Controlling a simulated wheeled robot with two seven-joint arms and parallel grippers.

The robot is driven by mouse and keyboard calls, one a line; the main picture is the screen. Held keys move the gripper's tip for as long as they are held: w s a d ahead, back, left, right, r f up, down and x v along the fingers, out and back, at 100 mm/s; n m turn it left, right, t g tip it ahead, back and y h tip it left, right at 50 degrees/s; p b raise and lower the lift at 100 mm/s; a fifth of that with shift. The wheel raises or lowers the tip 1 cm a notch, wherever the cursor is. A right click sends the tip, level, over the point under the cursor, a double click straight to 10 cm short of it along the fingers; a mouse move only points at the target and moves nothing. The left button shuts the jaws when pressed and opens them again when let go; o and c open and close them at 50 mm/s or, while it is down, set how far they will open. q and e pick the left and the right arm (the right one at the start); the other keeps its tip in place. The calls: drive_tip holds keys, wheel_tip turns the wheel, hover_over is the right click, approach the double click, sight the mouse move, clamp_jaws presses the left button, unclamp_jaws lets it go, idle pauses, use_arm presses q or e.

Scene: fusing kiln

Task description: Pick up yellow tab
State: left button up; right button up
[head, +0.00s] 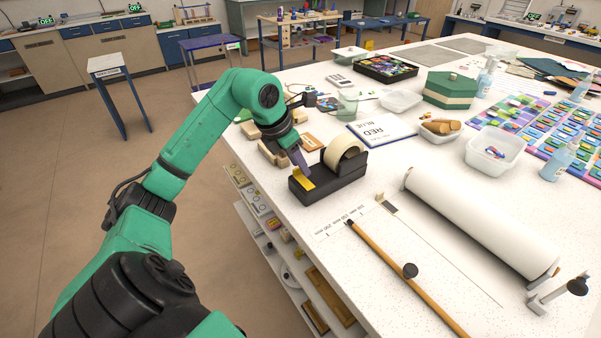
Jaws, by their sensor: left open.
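The yellow tab (304,181) is a small bright piece at the left end of the black tape dispenser (338,186), which holds a pale roll of tape (346,155). The dispenser stands near the left edge of the white worktable. My left gripper (300,165) reaches down from above, its purple-grey fingers just above the yellow tab. It is open, and the view does not show whether the fingers touch the tab. My right gripper is not in view.
A book marked RED BLUE (382,129) lies behind the dispenser. Wooden blocks (270,152) sit beside my left wrist. A large white roll (480,223) lies to the right. A wooden rod with a black knob (405,270) lies in front. The tabletop between dispenser and roll is mostly clear.

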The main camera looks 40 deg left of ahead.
use_arm(q)
drive_tip(key=shift+w+f, duration=0.15)
drive_tip(key=shift+f, duration=0.1)
drive_tip(key=shift+r, duration=0.1)
clamp_jaws()
wheel_tip(320, 180, up, 20)
drive_tip(key=p, duration=0.5)
